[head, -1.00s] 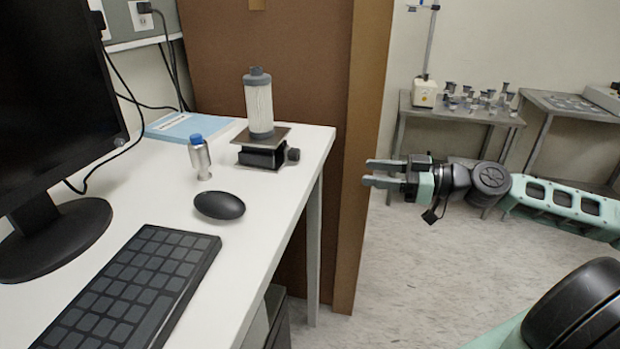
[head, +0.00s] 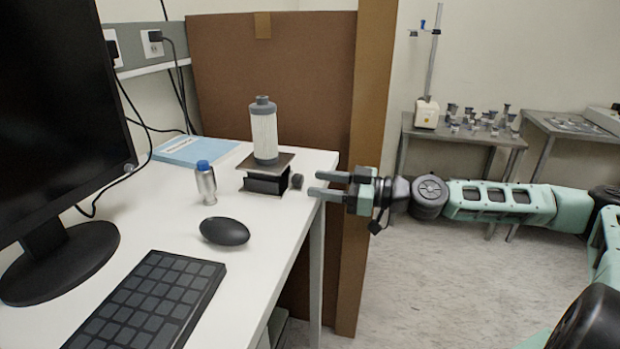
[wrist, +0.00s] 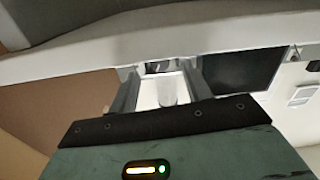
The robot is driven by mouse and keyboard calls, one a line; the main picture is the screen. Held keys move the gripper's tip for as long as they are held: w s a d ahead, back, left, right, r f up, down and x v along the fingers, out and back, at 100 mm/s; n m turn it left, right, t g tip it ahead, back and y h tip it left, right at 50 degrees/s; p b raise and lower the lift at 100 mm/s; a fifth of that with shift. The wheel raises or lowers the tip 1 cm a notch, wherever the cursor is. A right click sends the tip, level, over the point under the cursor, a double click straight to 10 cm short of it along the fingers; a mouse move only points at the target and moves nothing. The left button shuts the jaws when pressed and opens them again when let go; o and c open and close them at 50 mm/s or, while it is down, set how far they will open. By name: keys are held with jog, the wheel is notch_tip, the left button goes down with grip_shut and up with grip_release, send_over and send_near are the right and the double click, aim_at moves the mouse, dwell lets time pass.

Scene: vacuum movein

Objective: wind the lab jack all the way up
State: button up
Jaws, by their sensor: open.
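The lab jack (head: 264,184) stands near the right edge of the white desk, black-bodied with a flat metal top plate. Its dark round knob (head: 297,181) faces right, towards my gripper. A pale ribbed cylinder with a grey cap (head: 264,136) stands upright on the top plate. My gripper (head: 314,183) is open and empty, its two grey fingers pointing left, with the tips just right of the knob. I see a gap between tips and knob. In the wrist view both fingers show apart, but what lies between them is too unclear to name.
A mouse (head: 225,231), keyboard (head: 150,304), monitor (head: 60,120) and blue book (head: 190,151) are also on the desk. A brown partition (head: 320,90) rises behind the desk.

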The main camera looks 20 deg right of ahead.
aim_at(302, 181)
jog(key=shift+x, duration=1.7)
jog(key=c, duration=1)
jog(key=shift+m, duration=1.6)
jog(key=o, duration=1)
